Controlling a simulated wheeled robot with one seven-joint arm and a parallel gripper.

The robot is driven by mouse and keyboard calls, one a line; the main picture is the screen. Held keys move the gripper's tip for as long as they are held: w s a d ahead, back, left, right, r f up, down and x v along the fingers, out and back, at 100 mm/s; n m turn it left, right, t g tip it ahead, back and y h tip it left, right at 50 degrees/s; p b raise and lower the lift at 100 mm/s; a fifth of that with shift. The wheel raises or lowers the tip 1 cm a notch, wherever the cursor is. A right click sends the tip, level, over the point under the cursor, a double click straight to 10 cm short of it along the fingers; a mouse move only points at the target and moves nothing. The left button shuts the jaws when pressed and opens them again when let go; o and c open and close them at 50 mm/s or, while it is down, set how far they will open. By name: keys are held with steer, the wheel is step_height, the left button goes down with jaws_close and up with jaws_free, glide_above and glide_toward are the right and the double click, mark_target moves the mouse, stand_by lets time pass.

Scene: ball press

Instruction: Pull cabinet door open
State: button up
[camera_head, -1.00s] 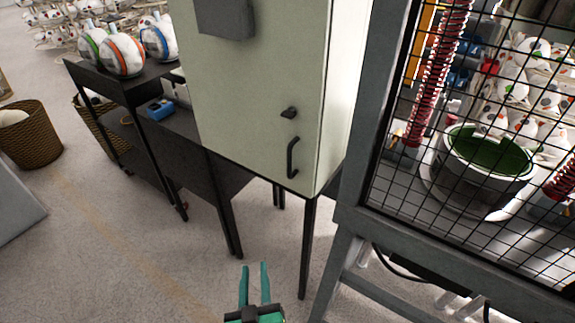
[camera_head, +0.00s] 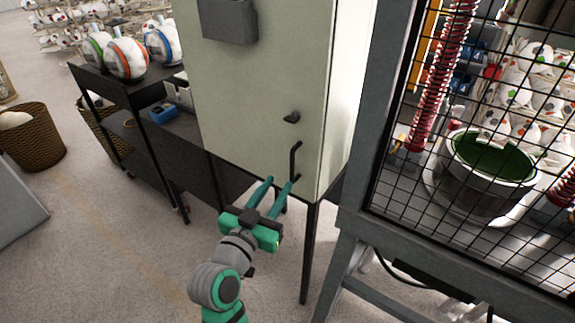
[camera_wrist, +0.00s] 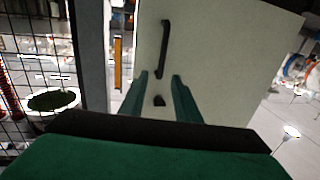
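The cabinet (camera_head: 250,95) is a pale cream box on dark legs, and its door looks closed. A black vertical bar handle (camera_head: 294,160) sits low on the door near its right edge, with a small dark latch (camera_head: 291,118) above it. My gripper (camera_head: 280,184) has two teal fingers spread apart, just below and left of the handle, with nothing between them. In the wrist view the handle (camera_wrist: 164,48) stands beyond the fingertips (camera_wrist: 160,78), and the latch (camera_wrist: 159,100) shows between the fingers. I cannot tell whether a fingertip touches the handle.
A caged press (camera_head: 470,150) with a grey frame stands close on the right. A black shelf (camera_head: 118,85) with several balls is at the left. A wicker basket (camera_head: 32,140) stands far left. The floor in front is clear.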

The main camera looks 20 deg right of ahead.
mark_target(292, 162)
steer(key=x, duration=0.9)
steer(key=shift+w+d, duration=0.1)
steer(key=shift+w, duration=0.1)
steer(key=shift+c, duration=0.3)
jaws_close()
